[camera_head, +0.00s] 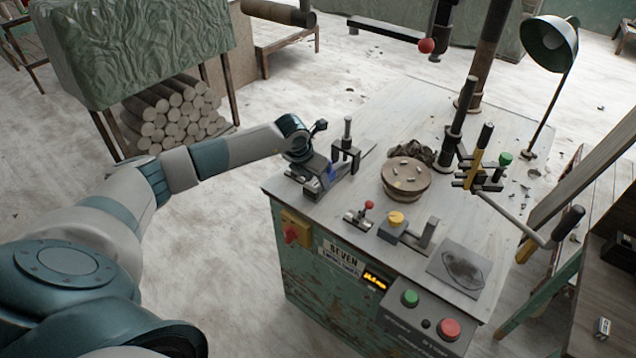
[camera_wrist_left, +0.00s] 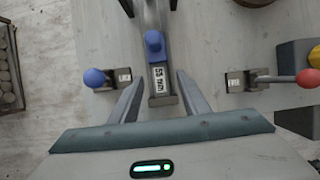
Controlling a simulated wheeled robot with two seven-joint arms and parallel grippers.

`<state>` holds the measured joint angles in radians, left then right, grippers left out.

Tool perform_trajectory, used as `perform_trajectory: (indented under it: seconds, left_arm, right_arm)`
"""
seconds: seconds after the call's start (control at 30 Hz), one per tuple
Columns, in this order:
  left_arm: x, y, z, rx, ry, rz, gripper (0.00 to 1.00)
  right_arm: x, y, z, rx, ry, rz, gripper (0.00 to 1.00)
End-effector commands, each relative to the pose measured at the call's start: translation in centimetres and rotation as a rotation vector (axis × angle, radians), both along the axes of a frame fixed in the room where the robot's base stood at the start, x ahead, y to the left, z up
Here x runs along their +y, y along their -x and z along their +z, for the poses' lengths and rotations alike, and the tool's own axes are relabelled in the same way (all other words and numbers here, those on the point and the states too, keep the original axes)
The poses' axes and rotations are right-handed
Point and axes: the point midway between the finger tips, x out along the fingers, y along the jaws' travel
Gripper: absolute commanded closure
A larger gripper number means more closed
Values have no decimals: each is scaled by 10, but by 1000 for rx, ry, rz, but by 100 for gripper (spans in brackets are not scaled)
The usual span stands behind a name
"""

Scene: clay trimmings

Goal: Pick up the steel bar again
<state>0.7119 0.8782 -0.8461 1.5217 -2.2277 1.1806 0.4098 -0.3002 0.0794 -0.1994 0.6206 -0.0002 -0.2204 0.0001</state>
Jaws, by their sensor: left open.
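A grey steel bar (camera_wrist_left: 157,95) with a 55 mm label and a blue knob (camera_wrist_left: 154,42) shows in the left wrist view. It lies in line with the gap between the fingers of my left gripper (camera_wrist_left: 160,84). The fingers are open, one on each side of the labelled end; I cannot tell whether they touch it. In the head view my left gripper (camera_head: 314,172) is at the table's left end, beside a dark upright clamp (camera_head: 347,148), and largely hides the bar. My right gripper is not in view.
Toggle levers with a blue ball (camera_wrist_left: 95,77) and a red ball (camera_wrist_left: 307,78) flank the bar. A round turntable (camera_head: 405,192) with small pieces, a yellow-knobbed block (camera_head: 393,228) and a dark plate (camera_head: 460,268) stand farther right on the table (camera_head: 362,108).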

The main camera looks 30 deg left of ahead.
Motion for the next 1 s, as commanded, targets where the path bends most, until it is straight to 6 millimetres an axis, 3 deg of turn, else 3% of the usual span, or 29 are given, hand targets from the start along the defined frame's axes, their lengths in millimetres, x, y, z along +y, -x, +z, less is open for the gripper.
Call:
perform_trajectory:
  seconds: [0.57,0.73,0.77,1.0]
  left_arm:
    - [0,-2,-6,0,0,-1,58]
    - [0,-2,-6,0,0,0,96]
    - [0,-2,-6,0,0,0,100]
    - [0,-3,-5,-2,0,0,100]
  right_arm:
    - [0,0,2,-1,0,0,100]
    - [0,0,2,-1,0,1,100]
    - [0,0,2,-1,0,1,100]
    - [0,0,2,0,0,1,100]
